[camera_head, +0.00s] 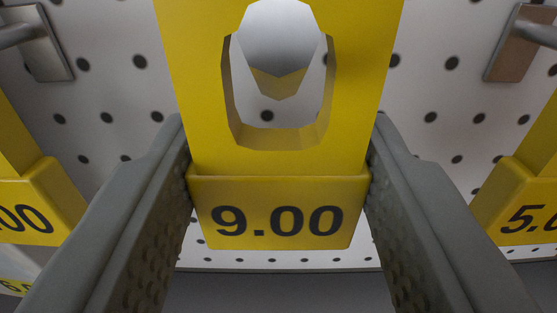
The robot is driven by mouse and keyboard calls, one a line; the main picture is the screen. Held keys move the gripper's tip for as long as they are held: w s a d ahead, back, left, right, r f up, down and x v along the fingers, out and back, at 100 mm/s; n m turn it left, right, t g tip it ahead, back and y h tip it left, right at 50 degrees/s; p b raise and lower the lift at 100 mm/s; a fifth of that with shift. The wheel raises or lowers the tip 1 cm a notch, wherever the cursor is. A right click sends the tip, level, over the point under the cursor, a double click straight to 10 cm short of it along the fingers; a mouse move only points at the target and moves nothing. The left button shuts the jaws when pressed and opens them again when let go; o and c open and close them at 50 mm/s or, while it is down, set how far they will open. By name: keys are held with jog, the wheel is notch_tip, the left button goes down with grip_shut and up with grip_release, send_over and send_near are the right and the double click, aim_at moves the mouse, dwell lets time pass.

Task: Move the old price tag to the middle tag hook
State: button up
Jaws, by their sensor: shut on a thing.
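A yellow price tag (278,162) marked 9.00 fills the middle of the view. My gripper (279,195) is shut on it, with one grey finger against each side near the number block. The tag has a tall rounded opening in its upper part. The end of a pale metal hook (279,38) shows in the top of that opening. I cannot tell whether the tag rests on the hook. The tag's upper end is out of view.
A yellow tag (28,215) ending in .00 is at the left edge, and another tag (520,205) starting with 5 is at the right edge. Metal hook mounts show at upper left (45,45) and upper right (515,45). A white pegboard (110,85) is behind.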

jog(key=o, duration=1)
jog(key=shift+g, duration=0.4)
jog(key=s, duration=1.8)
jog(key=s+r, duration=0.1)
jog(key=s, duration=3.6)
jog(key=shift+s+r, duration=0.15)
jog(key=shift+s, duration=0.05)
